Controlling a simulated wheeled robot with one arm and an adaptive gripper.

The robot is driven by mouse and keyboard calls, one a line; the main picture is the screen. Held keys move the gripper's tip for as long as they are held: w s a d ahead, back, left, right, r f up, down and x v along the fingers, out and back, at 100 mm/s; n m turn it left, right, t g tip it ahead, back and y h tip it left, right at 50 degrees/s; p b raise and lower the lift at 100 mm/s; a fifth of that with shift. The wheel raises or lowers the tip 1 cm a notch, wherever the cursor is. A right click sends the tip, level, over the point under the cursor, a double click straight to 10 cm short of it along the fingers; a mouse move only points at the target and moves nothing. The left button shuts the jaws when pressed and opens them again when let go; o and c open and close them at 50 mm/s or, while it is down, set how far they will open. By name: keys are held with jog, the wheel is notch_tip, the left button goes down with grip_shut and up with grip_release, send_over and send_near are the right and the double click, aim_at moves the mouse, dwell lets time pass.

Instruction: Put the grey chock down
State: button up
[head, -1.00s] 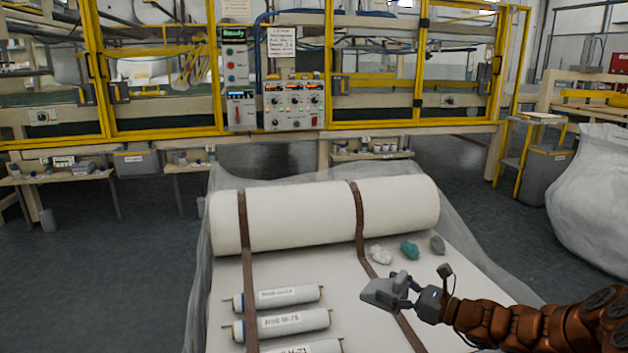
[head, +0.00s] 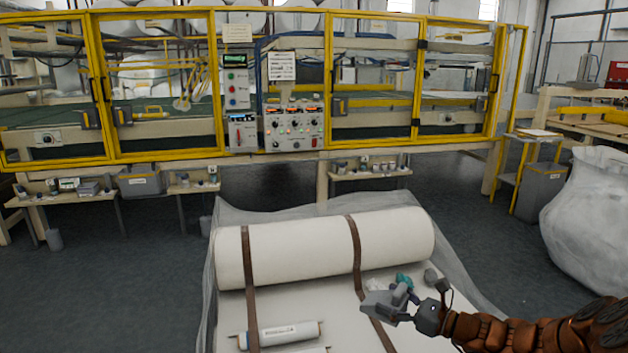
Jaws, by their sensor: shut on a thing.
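The grey chock (head: 379,304) is a wedge-shaped block held in my gripper (head: 408,306). My gripper is shut on it, over the right part of the white sheet, in front of the large white roll. Whether the chock touches the sheet or hangs just above it, I cannot tell. My gripper and arm come in from the lower right and partly hide the small lumps behind.
The large white roll (head: 300,248) lies across the sheet (head: 330,298) with two brown straps. A teal lump (head: 404,281) and a grey lump (head: 430,276) lie before it. A labelled small roll (head: 280,335) lies front left. A white bag (head: 590,210) stands right.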

notch_tip(320, 180, up, 14)
jog(key=p, duration=1.7)
jog(key=shift+r, duration=0.25)
